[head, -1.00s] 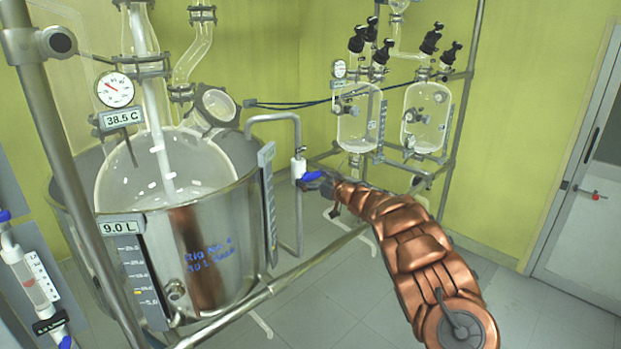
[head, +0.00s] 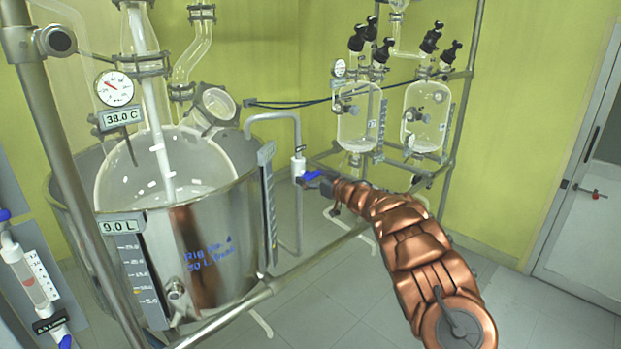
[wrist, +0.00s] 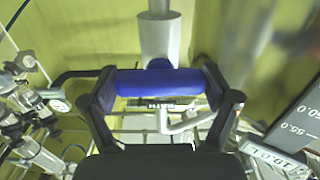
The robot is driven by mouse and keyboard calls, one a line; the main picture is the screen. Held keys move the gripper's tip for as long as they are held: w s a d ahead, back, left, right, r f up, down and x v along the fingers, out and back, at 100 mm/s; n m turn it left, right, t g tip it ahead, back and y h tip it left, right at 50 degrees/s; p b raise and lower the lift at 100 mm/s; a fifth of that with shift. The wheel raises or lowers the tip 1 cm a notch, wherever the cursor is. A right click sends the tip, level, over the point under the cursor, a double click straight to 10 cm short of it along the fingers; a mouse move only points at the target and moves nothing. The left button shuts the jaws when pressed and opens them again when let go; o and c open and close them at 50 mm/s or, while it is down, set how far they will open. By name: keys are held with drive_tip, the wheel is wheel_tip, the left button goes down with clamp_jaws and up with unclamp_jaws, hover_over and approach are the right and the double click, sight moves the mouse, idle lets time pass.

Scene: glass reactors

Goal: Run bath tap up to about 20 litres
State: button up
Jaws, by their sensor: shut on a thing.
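The steel bath (head: 205,255) stands at left in the head view, marked with blue writing and holding a round glass vessel. Its level readout (head: 121,226) shows 9.0 L, above a graduated scale (head: 143,285). The bath tap (head: 298,165) is a white valve on a grey pipe that curves over the bath rim, with a blue handle (head: 312,176). My gripper (head: 325,184) is shut on this handle. In the wrist view the blue handle (wrist: 160,82) lies crosswise between both fingers. I cannot see whether water runs from the pipe's end.
A dial thermometer (head: 115,88) has a readout of 38.0 C. A steel rail (head: 270,290) crosses in front of the bath. Two glass reactors (head: 358,115) hang on a frame behind my arm. A flowmeter (head: 35,275) is at far left. The floor at right is clear.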

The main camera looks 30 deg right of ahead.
drive_tip(key=shift+n, duration=0.4)
drive_tip(key=n+b, duration=0.3)
drive_tip(key=shift+f, duration=0.25)
drive_tip(key=shift+r+n+b, duration=0.15)
drive_tip(key=shift+n+b, duration=1.15)
drive_tip(key=shift+n, duration=0.4)
drive_tip(key=o, duration=0.9)
drive_tip(key=shift+r, duration=0.1)
drive_tip(key=shift+v, duration=6.05)
